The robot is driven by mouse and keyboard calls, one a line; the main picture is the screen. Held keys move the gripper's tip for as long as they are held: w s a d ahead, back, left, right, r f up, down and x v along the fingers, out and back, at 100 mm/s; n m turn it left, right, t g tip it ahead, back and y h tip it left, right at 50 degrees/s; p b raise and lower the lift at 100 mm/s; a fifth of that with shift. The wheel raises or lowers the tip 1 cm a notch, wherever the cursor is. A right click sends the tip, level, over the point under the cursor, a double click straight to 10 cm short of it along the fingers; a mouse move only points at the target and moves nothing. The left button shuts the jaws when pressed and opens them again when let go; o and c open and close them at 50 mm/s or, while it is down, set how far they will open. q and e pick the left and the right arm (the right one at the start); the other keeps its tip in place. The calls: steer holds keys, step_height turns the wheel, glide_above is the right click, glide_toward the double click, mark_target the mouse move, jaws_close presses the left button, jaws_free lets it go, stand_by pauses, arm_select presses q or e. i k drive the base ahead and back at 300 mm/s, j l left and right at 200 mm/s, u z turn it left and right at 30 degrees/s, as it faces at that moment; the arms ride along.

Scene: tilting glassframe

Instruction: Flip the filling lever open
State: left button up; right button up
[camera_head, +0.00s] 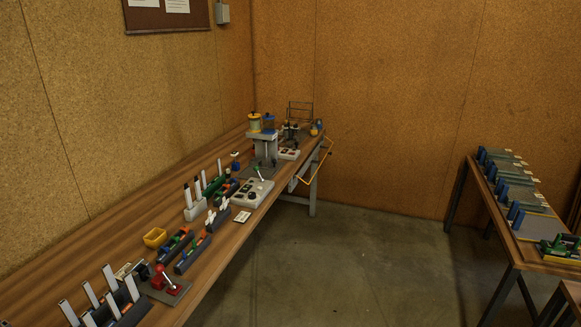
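A grey machine (265,143) stands toward the far end of the long wooden workbench, with a yellow container (255,123) and a blue one (269,122) on top. A small lever with a green end (258,170) stands in front of it, by a pale control box (253,192). A red lever device with a light handle (168,280) sits on a grey plate near the bench's front edge. I cannot tell which part is the filling lever, or whether it is open; these parts are small. Neither of my grippers is in view.
The long workbench (105,235) runs along the left wall and carries several racks and a yellow bin (155,237). A yellow frame (318,165) sticks out at its far end. Another table (515,248) stands at the right. The floor (370,265) between them is clear.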

mark_target(256, 168)
steer(key=i+l+u, duration=0.2)
steer(key=i, duration=0.15)
steer(key=i+l+u, duration=0.25)
steer(key=i+l, duration=0.2)
steer(key=i, duration=0.45)
steer(key=i+l+z, duration=0.15)
steer(key=i, duration=0.45)
steer(key=i+l, duration=0.25)
steer(key=i, duration=0.4)
steer(key=i+l+z, duration=0.1)
steer(key=i, duration=0.55)
